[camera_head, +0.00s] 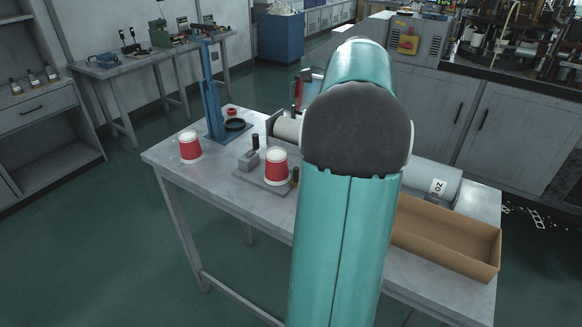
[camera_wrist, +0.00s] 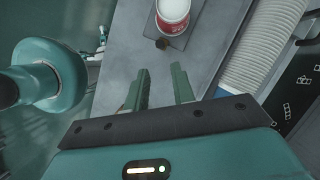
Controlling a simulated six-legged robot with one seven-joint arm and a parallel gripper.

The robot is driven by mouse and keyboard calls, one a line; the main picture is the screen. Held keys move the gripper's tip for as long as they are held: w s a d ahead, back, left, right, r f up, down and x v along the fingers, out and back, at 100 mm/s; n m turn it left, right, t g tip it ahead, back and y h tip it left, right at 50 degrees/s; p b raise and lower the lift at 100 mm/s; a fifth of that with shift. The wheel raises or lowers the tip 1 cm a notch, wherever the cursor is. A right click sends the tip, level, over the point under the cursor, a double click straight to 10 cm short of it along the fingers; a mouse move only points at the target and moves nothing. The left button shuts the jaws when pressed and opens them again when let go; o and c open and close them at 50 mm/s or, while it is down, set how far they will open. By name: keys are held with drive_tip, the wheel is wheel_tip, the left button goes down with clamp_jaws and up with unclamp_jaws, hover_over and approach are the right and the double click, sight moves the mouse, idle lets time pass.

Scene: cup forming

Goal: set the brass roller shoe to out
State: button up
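The brass roller shoe (camera_head: 295,176) is a small brass-brown piece at the right edge of a grey base plate (camera_head: 258,180), beside a red and white cup (camera_head: 276,167). In the wrist view, it is the small brown piece (camera_wrist: 163,43) just below the cup (camera_wrist: 173,12). I cannot tell its exact setting. My gripper (camera_wrist: 160,68) is open and empty, its two green fingers apart and pointing toward the shoe without visible contact. In the head view my arm hides the gripper.
A second red cup (camera_head: 190,147) stands at the table's left, near a blue upright stand (camera_head: 212,95). A grey block with a black-knobbed lever (camera_head: 250,158) is left of the middle cup. An open cardboard box (camera_head: 450,245) and a white cylinder (camera_head: 432,182) occupy the right.

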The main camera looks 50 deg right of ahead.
drive_tip(key=x, duration=1.3)
drive_tip(key=shift+a+f, duration=0.15)
drive_tip(key=shift+f, duration=0.2)
